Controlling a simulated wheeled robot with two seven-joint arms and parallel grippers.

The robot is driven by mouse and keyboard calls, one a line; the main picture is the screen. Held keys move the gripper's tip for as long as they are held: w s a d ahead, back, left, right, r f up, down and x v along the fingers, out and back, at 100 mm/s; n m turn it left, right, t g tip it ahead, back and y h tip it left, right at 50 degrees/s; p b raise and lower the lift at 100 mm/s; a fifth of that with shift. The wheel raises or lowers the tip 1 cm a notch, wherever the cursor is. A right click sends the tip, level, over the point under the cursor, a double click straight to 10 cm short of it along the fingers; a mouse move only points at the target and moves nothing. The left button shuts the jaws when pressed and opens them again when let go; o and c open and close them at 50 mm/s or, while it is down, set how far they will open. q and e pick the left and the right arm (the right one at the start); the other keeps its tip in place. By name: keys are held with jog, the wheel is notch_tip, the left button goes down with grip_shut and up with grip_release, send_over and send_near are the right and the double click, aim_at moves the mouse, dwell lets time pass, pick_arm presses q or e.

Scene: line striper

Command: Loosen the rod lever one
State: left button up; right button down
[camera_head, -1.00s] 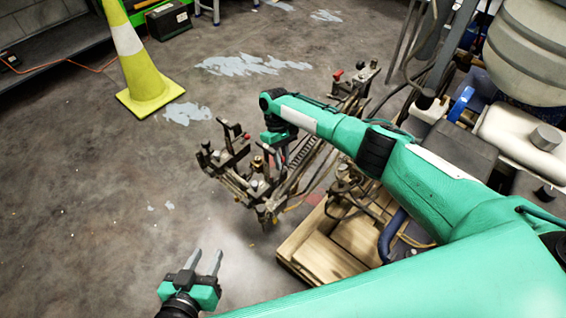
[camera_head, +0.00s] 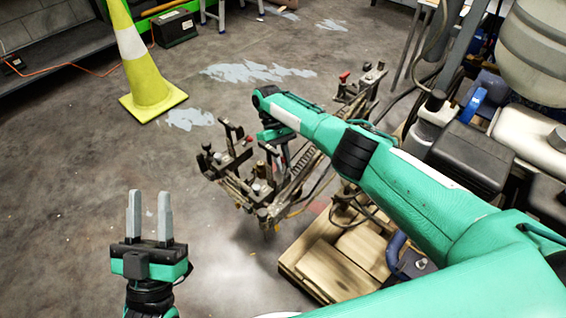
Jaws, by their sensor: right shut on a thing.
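The striper's rod assembly (camera_head: 285,185), a dark, worn metal frame with several clamps and levers, stands in the middle of the head view. My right gripper (camera_head: 272,158) reaches down from the right onto its near-left part. It is shut on what looks like a rod lever there; its fingertips and the lever are mostly hidden among the metal parts. Other dark levers (camera_head: 228,134) stand up just left of it. My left gripper (camera_head: 150,215) is at lower left, fingers pointing up and apart, open and empty, clear of the machine.
A yellow-green cone (camera_head: 141,70) with a white band stands at upper left. A wooden pallet (camera_head: 335,262) lies below my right arm. The machine's tanks and hoses (camera_head: 535,140) crowd the right side. The floor at left is free.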

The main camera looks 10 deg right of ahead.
pick_arm(q)
jog(key=shift+s+a+r+t, duration=0.2)
jog(key=shift+r+t, duration=0.2)
jog(key=shift+r, duration=0.1)
pick_arm(e)
jog(key=shift+w, duration=0.1)
jog(key=c, duration=1.3)
grip_release()
jog(key=shift+c, duration=0.2)
